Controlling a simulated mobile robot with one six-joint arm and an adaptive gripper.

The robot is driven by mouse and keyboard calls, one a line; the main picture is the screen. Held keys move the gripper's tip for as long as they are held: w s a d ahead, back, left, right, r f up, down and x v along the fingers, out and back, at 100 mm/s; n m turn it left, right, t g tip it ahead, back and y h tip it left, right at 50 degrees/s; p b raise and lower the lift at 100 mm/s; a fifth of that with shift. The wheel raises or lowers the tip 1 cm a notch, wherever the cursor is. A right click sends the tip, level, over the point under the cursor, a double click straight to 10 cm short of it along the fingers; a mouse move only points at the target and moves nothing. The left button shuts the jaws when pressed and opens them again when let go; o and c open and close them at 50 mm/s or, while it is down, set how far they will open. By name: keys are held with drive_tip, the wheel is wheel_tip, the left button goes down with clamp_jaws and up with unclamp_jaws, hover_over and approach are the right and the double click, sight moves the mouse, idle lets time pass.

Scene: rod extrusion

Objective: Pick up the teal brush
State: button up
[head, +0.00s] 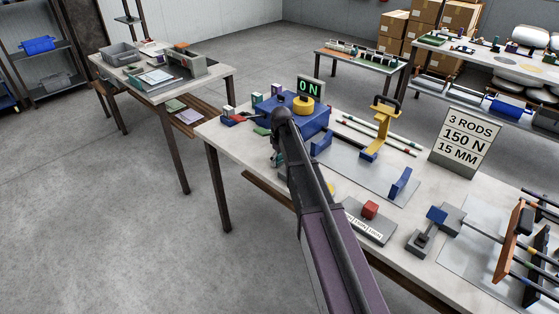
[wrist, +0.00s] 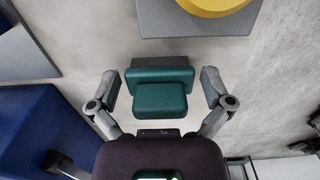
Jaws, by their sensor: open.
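The teal brush (wrist: 158,97) is a stepped block, a smaller part on a wider one, in the middle of the wrist view. It lies on the pale tabletop. My gripper (wrist: 160,78) is open, with one finger on each side of the brush and a visible gap to both. In the head view my gripper (head: 276,158) is over the near left part of the workbench, and the arm hides part of what lies below it. I cannot tell there whether the brush shows.
A blue force unit (head: 308,122) with a "0 N" display (head: 308,88) and a yellow disc (head: 303,105) stands close by the gripper. A yellow clamp stand (head: 380,125), a sign (head: 463,140) and a red button (head: 370,209) are to the right. Floor is clear at left.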

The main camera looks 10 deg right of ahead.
drive_tip(key=shift+c, duration=0.2)
drive_tip(key=c, duration=0.9)
drive_tip(key=shift+r, duration=0.15)
wheel_tip(320, 180, up, 10)
drive_tip(key=p, duration=1)
drive_tip(key=o, duration=0.6)
drive_tip(key=shift+c, duration=0.2)
drive_tip(key=c, duration=0.4)
